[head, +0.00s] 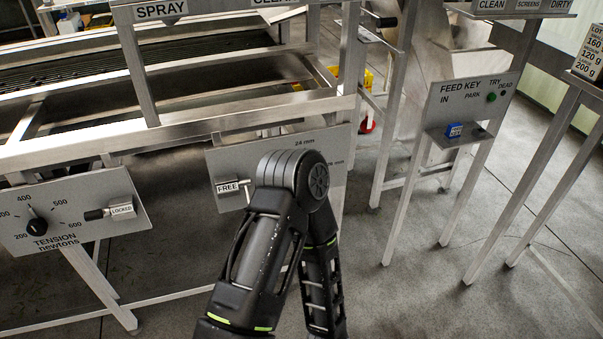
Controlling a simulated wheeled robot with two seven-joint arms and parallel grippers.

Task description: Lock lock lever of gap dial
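The gap dial's grey panel (228,158) is near the middle, with "24 mm" and another mm mark showing. My dark arm covers its centre, so the dial's knob is hidden. The lock lever (243,188) shows at the panel's left part, with a white tag (228,187) reading "FREE". The lever's right end is hidden behind the arm. The arm rises from the bottom edge and bends in front of the panel. I cannot tell which arm it is. Neither gripper shows, so contact with the lever cannot be seen.
The tension panel (75,240) at left has a black knob (37,226) and a lever (97,214) tagged "LOCKED". The feed key panel (462,98) with a blue tagged item (454,131) stands right. Metal frame legs surround the area. Floor (420,290) at lower right is clear.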

